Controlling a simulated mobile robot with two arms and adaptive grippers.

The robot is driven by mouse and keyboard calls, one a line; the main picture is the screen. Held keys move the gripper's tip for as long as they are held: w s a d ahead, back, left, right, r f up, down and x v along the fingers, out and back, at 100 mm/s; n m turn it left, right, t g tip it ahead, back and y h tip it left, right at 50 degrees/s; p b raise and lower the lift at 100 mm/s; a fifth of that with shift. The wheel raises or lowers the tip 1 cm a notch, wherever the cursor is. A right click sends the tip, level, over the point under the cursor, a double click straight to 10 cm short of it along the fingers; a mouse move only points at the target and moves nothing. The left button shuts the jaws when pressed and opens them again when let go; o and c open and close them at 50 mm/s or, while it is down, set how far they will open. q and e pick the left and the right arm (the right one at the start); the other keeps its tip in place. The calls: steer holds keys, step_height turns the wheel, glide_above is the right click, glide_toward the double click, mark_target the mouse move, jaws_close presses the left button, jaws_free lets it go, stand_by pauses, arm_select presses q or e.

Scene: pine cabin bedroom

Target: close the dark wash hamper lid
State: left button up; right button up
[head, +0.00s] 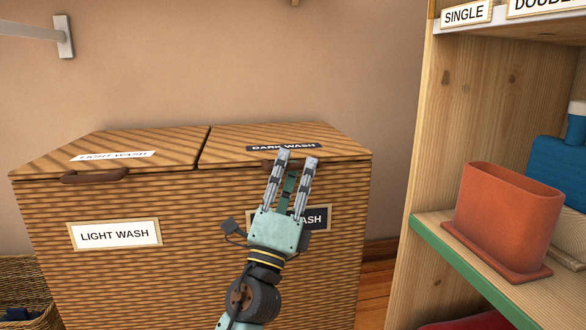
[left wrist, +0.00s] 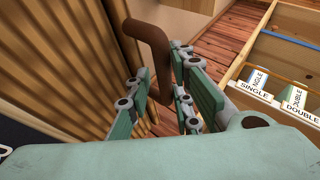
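The dark wash lid (head: 225,150) is the right-hand lid of the brown striped wicker hamper (head: 195,240). It lies down, level with the light wash lid beside it. Its brown handle (head: 269,164) is at the front edge, partly hidden by my left gripper (head: 297,159). The gripper is at the hamper's front, fingers pointing up towards the lid. In the left wrist view the handle (left wrist: 150,45) runs in between the two parted fingers, with visible gaps. The gripper covers part of the dark wash front label (head: 320,217). My right gripper is not in view.
The light wash lid (head: 130,150) is down on the left. A wooden shelf unit (head: 470,110) stands at the right, holding a terracotta pot (head: 505,215) and a blue container (head: 558,170). A wicker basket (head: 25,275) is at lower left. Wooden floor shows between hamper and shelf.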

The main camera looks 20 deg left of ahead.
arm_select(q)
steer(key=shift+a+r, duration=0.1)
step_height(320, 180, up, 10)
steer(key=shift+f, duration=0.1)
stand_by(0.7)
steer(key=shift+s+f+b, duration=0.2)
steer(key=shift+f+b, duration=0.1)
steer(key=shift+f, duration=0.25)
steer(key=shift+s+f+b, duration=0.2)
steer(key=shift+f+b, duration=0.05)
steer(key=shift+f, duration=0.25)
steer(key=s+a+f+b, duration=0.1)
steer(key=s+f+b, duration=0.1)
steer(key=f, duration=0.3)
steer(key=shift+s+f, duration=0.35)
steer(key=shift+s, duration=0.5)
